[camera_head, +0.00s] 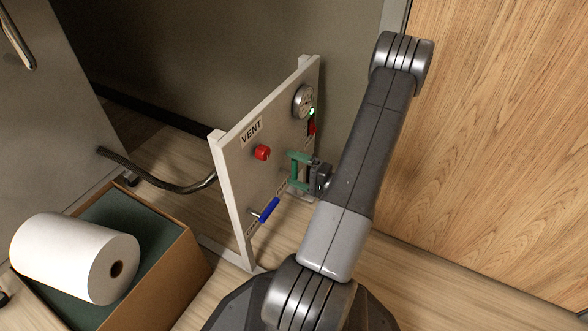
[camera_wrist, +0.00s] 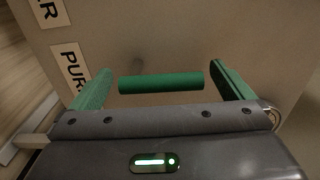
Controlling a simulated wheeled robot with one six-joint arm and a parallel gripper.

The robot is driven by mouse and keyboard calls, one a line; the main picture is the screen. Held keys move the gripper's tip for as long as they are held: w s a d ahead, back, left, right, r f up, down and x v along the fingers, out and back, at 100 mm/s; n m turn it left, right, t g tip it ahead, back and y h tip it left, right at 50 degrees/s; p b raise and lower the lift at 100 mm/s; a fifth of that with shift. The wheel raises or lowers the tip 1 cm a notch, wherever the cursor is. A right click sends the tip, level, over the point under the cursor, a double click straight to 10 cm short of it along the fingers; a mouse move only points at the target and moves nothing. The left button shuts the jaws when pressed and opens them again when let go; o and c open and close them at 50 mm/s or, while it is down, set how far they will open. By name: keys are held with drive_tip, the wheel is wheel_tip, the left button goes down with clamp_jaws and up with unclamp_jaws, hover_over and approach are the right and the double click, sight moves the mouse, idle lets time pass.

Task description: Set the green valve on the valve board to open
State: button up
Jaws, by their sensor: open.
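The valve board (camera_head: 235,185) is a pale upright panel standing on the floor, left of my arm. The green valve handle (camera_wrist: 160,83) is a short bar that lies crosswise between my fingers in the wrist view. It looks apart from both fingers. In the head view the green handle (camera_head: 295,172) is small and partly mixed with my green fingers. My gripper (camera_head: 293,171) is open at the board's face, with its fingers above and below the handle. The wrist view shows the gripper (camera_wrist: 161,68) with its fingers on either side. The valve's pivot is hidden.
A blue lever (camera_head: 268,210) sits low on the board, below my gripper. A red button (camera_head: 262,153), a gauge (camera_head: 302,101) and a red switch (camera_head: 312,126) are higher up. A box (camera_head: 170,285) with a white roll (camera_head: 75,258) stands at left. A dark hose (camera_head: 165,183) runs behind.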

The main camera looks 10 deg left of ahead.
drive_tip(key=p+v, duration=0.3)
drive_tip(key=v, duration=1)
drive_tip(key=b+x, duration=0.3)
drive_tip(key=x, duration=1)
drive_tip(key=shift+w+a, duration=0.15)
drive_tip(key=shift+a, duration=0.1)
drive_tip(key=shift+d, duration=0.1)
